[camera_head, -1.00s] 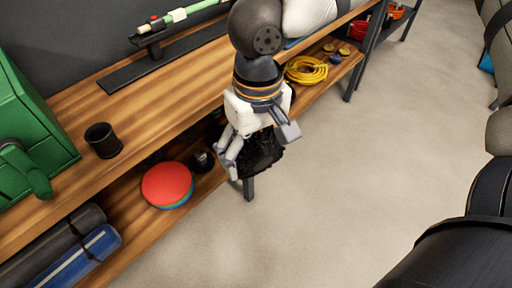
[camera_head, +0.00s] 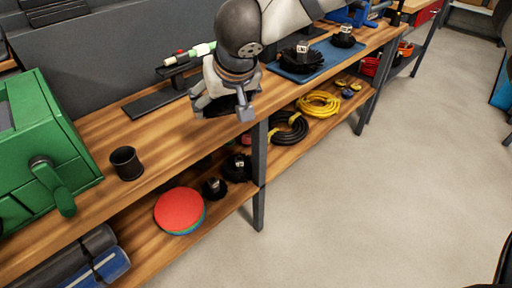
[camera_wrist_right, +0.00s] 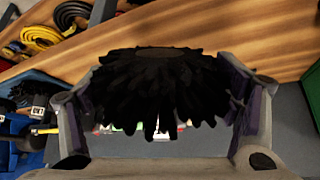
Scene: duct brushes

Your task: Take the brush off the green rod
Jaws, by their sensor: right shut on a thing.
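My right gripper (camera_head: 225,104) is above the front part of the wooden bench, shut on a black bristled brush. The brush (camera_wrist_right: 160,85) fills the space between both fingers in the wrist view; in the head view it is mostly hidden by the gripper. The green rod (camera_head: 203,48) lies level on a dark stand (camera_head: 155,103) behind my gripper, with a red spot near its left end. The visible left end of the rod carries no brush; the rest is hidden by my arm. The held brush is apart from this end. My left gripper is out of view.
A blue mat (camera_head: 325,60) with black brushes (camera_head: 300,59) lies on the bench to the right. The lower shelf holds red discs (camera_head: 180,210), black brushes and a yellow hose (camera_head: 319,104).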

